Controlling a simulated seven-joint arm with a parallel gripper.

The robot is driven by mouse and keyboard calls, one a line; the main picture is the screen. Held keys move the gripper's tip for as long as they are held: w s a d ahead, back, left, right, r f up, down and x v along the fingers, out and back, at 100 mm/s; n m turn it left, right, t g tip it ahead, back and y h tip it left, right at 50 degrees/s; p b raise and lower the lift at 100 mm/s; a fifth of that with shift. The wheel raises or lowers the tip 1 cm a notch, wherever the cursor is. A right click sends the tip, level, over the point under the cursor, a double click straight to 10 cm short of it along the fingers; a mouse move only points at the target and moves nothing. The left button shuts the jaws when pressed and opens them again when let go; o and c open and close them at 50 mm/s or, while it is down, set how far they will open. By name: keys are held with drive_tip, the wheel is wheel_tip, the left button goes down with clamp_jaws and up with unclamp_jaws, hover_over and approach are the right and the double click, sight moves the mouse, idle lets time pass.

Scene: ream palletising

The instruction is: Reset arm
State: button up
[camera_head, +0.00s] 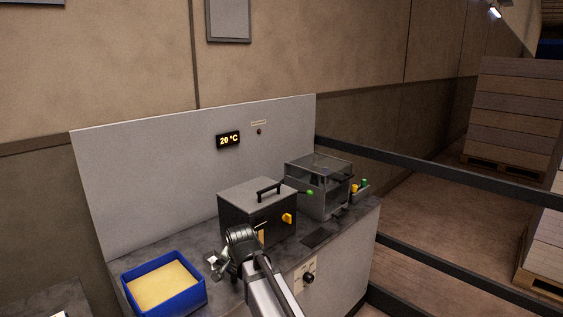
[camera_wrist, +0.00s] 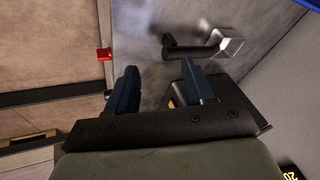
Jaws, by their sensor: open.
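My arm reaches up from the bottom of the head view over the front of a grey counter (camera_head: 190,244). My gripper (camera_head: 216,263) is to the left of the arm's end, between a blue bin and a dark box. In the wrist view my gripper (camera_wrist: 162,85) shows two dark blue fingers set apart, with nothing held between them. Beyond the fingers lie a grey surface and a black handle-like part with a pale square block (camera_wrist: 229,43); I cannot tell what it belongs to.
The blue bin (camera_head: 188,301) holds yellowish material. The dark box (camera_head: 244,207) has a top handle and yellow knob. A clear-lidded box (camera_head: 320,180) stands to its right. A panel with a 20 °C display (camera_head: 228,140) backs the counter. Dark rails (camera_head: 440,172) run at right. A small red part (camera_wrist: 103,54) shows.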

drive_tip(key=d+f+m+g, duration=0.2)
drive_tip(key=d+f+m, duration=0.1)
drive_tip(key=d+f, duration=0.8)
drive_tip(key=d+f+m+g, duration=0.1)
drive_tip(key=d+f+m, duration=0.1)
drive_tip(key=d+f, duration=0.9)
drive_tip(key=s+d+f+m+y, duration=0.2)
drive_tip(key=s+d+f, duration=0.3)
drive_tip(key=d, duration=0.3)
drive_tip(key=s+d+f+m+g+y, duration=0.1)
drive_tip(key=s+d+f+m, duration=0.2)
drive_tip(key=s+d+f, duration=0.35)
drive_tip(key=s+d+f+m+y, duration=0.2)
drive_tip(key=s+d+f, duration=0.15)
drive_tip(key=d, duration=0.55)
drive_tip(key=s+a+f+n+g+h, duration=0.2)
drive_tip(key=s+a+n, duration=0.3)
drive_tip(key=s, duration=0.6)
drive_tip(key=s+a+f+n+g+h, duration=0.2)
drive_tip(key=s+a+f+n+g, duration=0.1)
drive_tip(key=s, duration=0.7)
drive_tip(key=s+a+f+n+g+h, duration=0.2)
drive_tip(key=s+a+f+n, duration=0.3)
drive_tip(key=s+n, duration=0.3)
drive_tip(key=shift+s+a+f+n+g+h, duration=0.35)
drive_tip(key=shift+s+a, duration=0.5)
drive_tip(key=shift+s, duration=0.95)
